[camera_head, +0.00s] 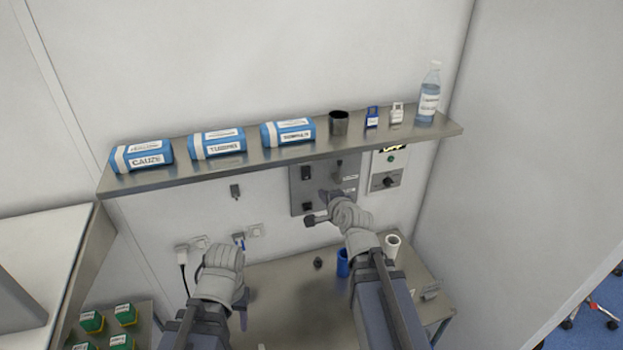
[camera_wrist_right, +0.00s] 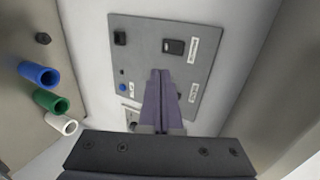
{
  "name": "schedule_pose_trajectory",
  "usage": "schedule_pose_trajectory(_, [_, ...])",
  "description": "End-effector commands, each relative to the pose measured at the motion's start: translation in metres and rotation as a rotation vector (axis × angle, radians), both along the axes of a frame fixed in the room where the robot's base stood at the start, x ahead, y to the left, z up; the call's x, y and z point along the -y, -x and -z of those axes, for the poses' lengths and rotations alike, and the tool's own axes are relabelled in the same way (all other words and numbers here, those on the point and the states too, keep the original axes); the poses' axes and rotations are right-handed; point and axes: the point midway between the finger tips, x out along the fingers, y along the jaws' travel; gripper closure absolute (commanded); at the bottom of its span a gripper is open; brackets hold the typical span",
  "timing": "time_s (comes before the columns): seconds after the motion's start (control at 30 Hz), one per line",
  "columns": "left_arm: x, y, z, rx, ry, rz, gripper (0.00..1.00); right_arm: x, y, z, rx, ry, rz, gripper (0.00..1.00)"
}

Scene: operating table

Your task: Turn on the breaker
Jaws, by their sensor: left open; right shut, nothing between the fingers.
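The grey switch panel (camera_head: 297,190) is on the wall below the shelf. It carries a black switch at upper left (camera_head: 307,172), which shows as a rocker in the right wrist view (camera_wrist_right: 173,46), a black part at lower left (camera_head: 307,206) and a small lever at upper right (camera_head: 339,170). Labels are too blurred to tell which is the breaker. My right gripper (camera_wrist_right: 160,73) is shut and empty, its tips in front of the panel; contact cannot be told. It hides part of the panel. My left gripper (camera_head: 243,272) is open, lower left, away from the panel.
A shelf (camera_head: 450,129) with blue packs, a cup and a bottle (camera_head: 429,95) overhangs the panel. A white control box (camera_head: 388,172) is at its right. Wall sockets (camera_head: 256,230) are at left. Blue (camera_head: 343,262) and white (camera_head: 392,243) cylinders stand on the table below.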

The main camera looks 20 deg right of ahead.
Motion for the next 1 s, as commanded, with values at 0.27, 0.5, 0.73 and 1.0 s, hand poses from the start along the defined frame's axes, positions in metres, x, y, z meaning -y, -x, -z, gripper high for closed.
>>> schedule_pose_trajectory(0.27, [0.0,0.0,0.001,0.0,0.0,0.0,0.5,0.0,-0.001,0.001,-0.001,0.001,-0.002,1.0])
schedule_pose_trajectory(0.5, [0.0,0.0,0.014,0.001,0.0,-0.001,0.5,-0.001,-0.025,0.014,-0.002,0.004,-0.004,1.0])
schedule_pose_trajectory(0.73, [0.0,0.0,0.034,0.001,0.0,-0.003,0.5,-0.003,-0.07,0.034,-0.003,0.005,-0.004,1.0])
schedule_pose_trajectory(1.0, [0.0,0.0,0.044,0.002,0.001,-0.004,0.5,-0.004,-0.112,0.044,-0.003,0.004,-0.004,1.0])
